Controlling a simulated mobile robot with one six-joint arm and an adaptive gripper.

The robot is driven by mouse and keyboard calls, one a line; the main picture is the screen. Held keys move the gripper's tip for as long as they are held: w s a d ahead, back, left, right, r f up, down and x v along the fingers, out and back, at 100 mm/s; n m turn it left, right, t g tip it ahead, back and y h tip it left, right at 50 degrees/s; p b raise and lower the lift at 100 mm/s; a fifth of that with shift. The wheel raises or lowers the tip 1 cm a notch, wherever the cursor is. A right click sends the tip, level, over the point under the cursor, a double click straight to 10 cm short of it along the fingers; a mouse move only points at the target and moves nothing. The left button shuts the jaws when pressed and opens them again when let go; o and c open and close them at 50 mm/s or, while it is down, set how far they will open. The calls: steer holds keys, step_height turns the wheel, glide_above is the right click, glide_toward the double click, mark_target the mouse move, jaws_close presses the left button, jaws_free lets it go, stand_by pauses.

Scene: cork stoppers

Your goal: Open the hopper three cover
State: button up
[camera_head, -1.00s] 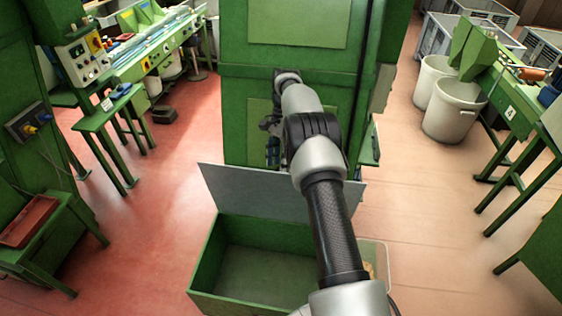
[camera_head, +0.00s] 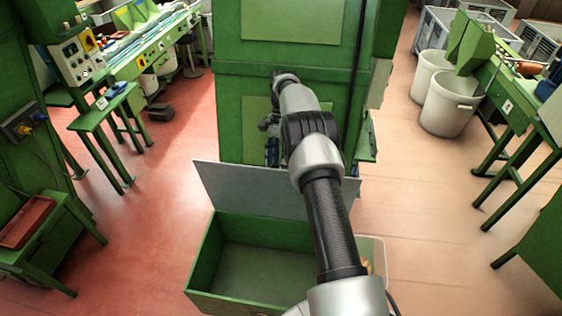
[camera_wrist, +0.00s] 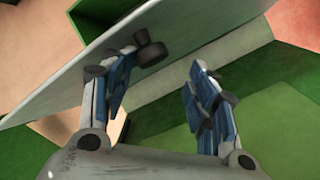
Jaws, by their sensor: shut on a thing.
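A green open-topped hopper (camera_head: 197,270) stands low in front of me in the head view, its inside showing a bare green floor. Its flat grey cover (camera_head: 235,187) stands raised along the hopper's far edge; it also crosses the wrist view as a pale slanted plate (camera_wrist: 60,85). A dark round knob (camera_wrist: 152,53) sits on the cover by my left fingertip. My gripper (camera_wrist: 163,72) has its fingers at the cover, a gap between them; the exact contact is unclear. In the head view my gripper is mostly hidden by my arm, beyond the cover.
A tall green machine (camera_head: 285,70) stands close behind the cover. A clear container (camera_head: 376,252) with tan pieces is partly hidden right of the hopper. White bins (camera_head: 448,105) and a green bench stand at right, a green table (camera_head: 100,110) at left. Floor on both sides is open.

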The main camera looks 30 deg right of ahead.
steer(key=shift+w+a+r, duration=0.15)
steer(key=shift+a, duration=0.15)
step_height(320, 180, up, 10)
steer(key=shift+d, duration=0.25)
steer(key=shift+d, duration=0.1)
